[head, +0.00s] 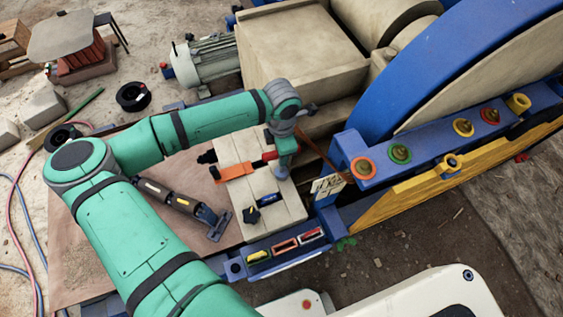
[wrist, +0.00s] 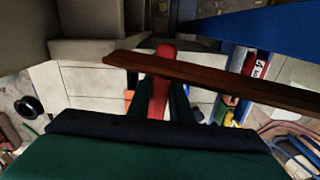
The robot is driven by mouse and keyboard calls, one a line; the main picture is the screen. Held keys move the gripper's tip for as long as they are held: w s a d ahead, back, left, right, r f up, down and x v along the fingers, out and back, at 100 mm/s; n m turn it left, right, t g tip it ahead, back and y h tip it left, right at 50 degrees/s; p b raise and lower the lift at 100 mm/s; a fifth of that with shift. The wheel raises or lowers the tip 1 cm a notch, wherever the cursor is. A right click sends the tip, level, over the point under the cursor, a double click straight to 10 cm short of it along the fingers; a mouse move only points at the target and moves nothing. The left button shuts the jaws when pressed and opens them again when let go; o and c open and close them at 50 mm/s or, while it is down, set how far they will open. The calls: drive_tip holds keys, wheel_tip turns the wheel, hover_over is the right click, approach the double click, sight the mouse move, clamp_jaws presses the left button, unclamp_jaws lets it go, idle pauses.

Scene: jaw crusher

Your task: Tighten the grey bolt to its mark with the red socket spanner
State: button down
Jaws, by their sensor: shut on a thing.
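My gripper (head: 283,171) is at the end of my teal arm, above the pale block bench. It is shut on a red handle, which shows between the fingers in the wrist view (wrist: 160,82); I take this as the red socket spanner (head: 270,155). Its socket end is not clear in either view. I cannot tell which bolt is grey, and no mark is legible. The gripper is apart from these bolts.
A thin brown bar (wrist: 215,80) crosses close in front of the wrist camera. An orange tool (head: 237,172) and a black-and-yellow tool (head: 251,215) lie on the bench (head: 285,208). Slots with red and yellow pieces line the blue front rail (head: 234,268). A large blue wheel (head: 425,75) rises behind.

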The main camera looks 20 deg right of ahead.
drive_tip(key=shift+m, duration=0.8)
drive_tip(key=m, duration=0.4)
drive_tip(key=shift+w+m, duration=0.1)
drive_tip(key=shift+m, duration=0.9)
drive_tip(key=shift+m, duration=2.6)
drive_tip(key=shift+n, duration=0.3)
drive_tip(key=shift+r, duration=2.05)
